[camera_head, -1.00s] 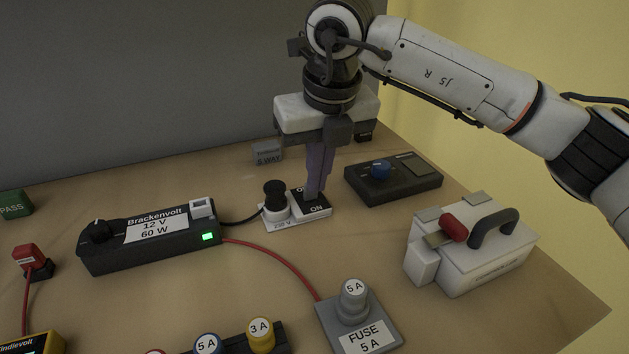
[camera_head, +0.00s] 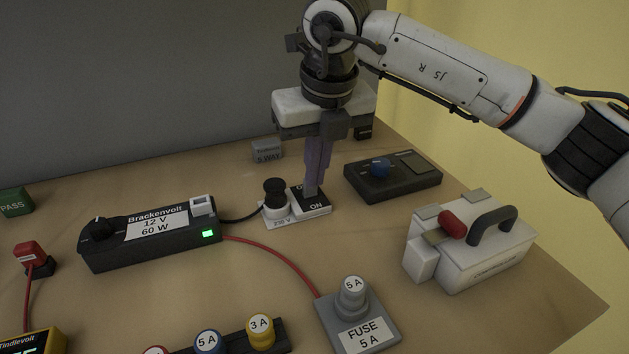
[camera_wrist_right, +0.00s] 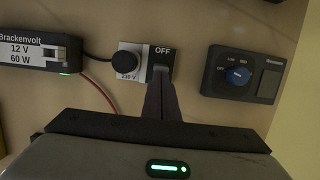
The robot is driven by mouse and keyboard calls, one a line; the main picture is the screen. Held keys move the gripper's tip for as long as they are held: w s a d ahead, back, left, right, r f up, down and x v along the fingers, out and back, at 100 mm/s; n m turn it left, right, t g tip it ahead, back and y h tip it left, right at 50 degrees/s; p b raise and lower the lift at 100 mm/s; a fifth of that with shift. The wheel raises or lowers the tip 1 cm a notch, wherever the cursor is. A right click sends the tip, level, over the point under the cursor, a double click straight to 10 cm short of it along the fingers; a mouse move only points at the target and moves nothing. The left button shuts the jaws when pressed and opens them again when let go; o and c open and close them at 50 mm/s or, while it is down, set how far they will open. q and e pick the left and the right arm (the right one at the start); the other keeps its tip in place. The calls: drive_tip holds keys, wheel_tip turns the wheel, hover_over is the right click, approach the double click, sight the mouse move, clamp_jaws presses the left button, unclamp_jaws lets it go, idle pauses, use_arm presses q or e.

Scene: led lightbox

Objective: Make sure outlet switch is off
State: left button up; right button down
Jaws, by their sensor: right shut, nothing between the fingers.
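The outlet (camera_head: 283,222) is a white plate on the bench with a black round plug (camera_head: 275,190) in its left part. Its black switch (camera_head: 318,203) is on the right part, with ON printed on the near side. In the right wrist view OFF (camera_wrist_right: 163,50) shows at the far side. My right gripper (camera_head: 312,192) is shut and empty, pointing down, its fingertips at the switch; they cover part of it. It also shows in the right wrist view (camera_wrist_right: 161,75). The rocker's tilt cannot be told. My left gripper is not in view.
The Brackenvolt supply (camera_head: 150,237), green light lit, stands left, its black cable running to the plug. A dark box with a blue knob (camera_head: 381,169) is right of the outlet. A grey-white box with a red-handled lever (camera_head: 470,255) and a fuse block (camera_head: 358,330) are nearer.

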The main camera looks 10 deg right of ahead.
wheel_tip(320, 180, up, 7)
drive_tip(key=p, duration=0.4)
drive_tip(key=shift+w+f, duration=0.15)
drive_tip(key=shift+f, duration=0.05)
